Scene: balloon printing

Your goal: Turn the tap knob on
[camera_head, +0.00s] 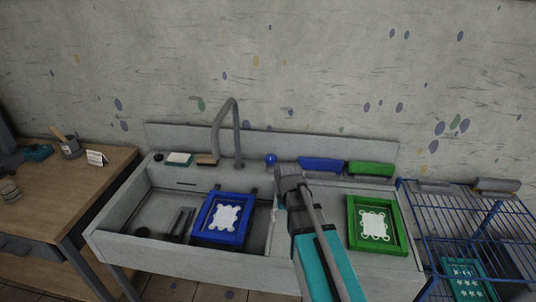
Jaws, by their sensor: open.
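The grey tap (236,135) stands at the back of the sink, its curved spout reaching up and over to the left. A round blue knob (270,159) sits on the back ledge just right of the tap's base. I take it to be the tap knob. My gripper (277,206) is in front of the knob and below it in the picture, over the right part of the sink. It is open and appears apart from the knob. My wrist and arm hide part of the gripper and the counter behind it.
A blue frame (209,231) sits in the sink basin, and a green frame (352,233) lies on the drainboard. Blue (321,164) and green (371,169) blocks line the ledge right of the knob. A blue wire rack (446,228) stands right, a wooden table (84,178) left.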

